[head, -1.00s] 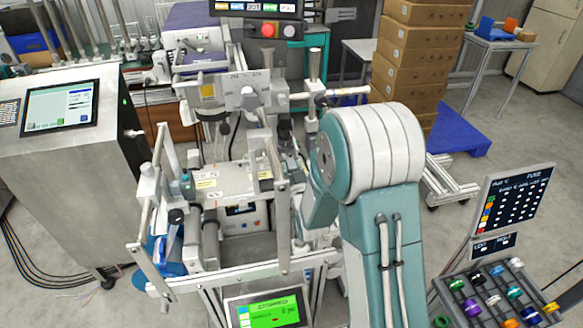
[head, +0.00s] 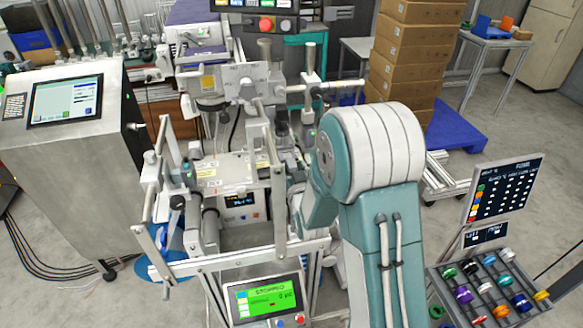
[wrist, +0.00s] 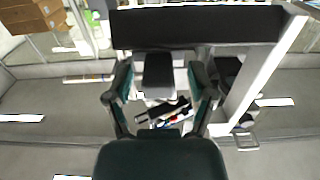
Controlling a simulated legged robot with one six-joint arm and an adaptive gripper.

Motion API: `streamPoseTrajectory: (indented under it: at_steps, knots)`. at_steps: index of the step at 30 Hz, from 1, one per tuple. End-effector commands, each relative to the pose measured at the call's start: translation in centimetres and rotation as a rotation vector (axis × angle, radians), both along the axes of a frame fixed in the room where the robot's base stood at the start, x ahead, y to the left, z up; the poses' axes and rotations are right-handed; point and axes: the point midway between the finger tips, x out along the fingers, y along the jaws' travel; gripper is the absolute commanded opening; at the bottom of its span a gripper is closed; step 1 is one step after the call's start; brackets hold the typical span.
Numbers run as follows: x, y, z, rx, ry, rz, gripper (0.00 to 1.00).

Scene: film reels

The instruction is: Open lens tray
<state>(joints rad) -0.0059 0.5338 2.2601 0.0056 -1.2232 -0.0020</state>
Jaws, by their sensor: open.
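A machine (head: 232,172) with a pale labelled block and a metal linkage frame stands in the middle of the head view. I cannot tell which of its parts is the lens tray. My teal and white arm stands at its right and hides part of it. My gripper (wrist: 160,84) shows in the wrist view, open, with its two dark fingers apart. A dark block (wrist: 158,70) appears between the fingers in the picture; I see no grip on it, and its distance is unclear. In the head view, my gripper cannot be made out among the machine parts.
A wide dark bar (wrist: 195,25) crosses the top of the wrist view, with a pale post (wrist: 262,75) at its right. A green-lit screen (head: 265,300) sits low on the machine. A steel cabinet (head: 65,150) stands left; a rack of coloured reels (head: 495,288) stands right.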

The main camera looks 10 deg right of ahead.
Motion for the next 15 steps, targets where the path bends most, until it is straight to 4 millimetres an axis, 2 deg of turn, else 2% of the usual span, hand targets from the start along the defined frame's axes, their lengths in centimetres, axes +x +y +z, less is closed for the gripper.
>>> streamPoseTrajectory:
  at_steps: [5, 15]
  knots:
    - [-0.9, 0.0, 0.0, 0.000, 0.001, 0.000, 0.71]
    - [-6.3, 0.1, -0.1, -0.001, 0.002, 0.000, 0.71]
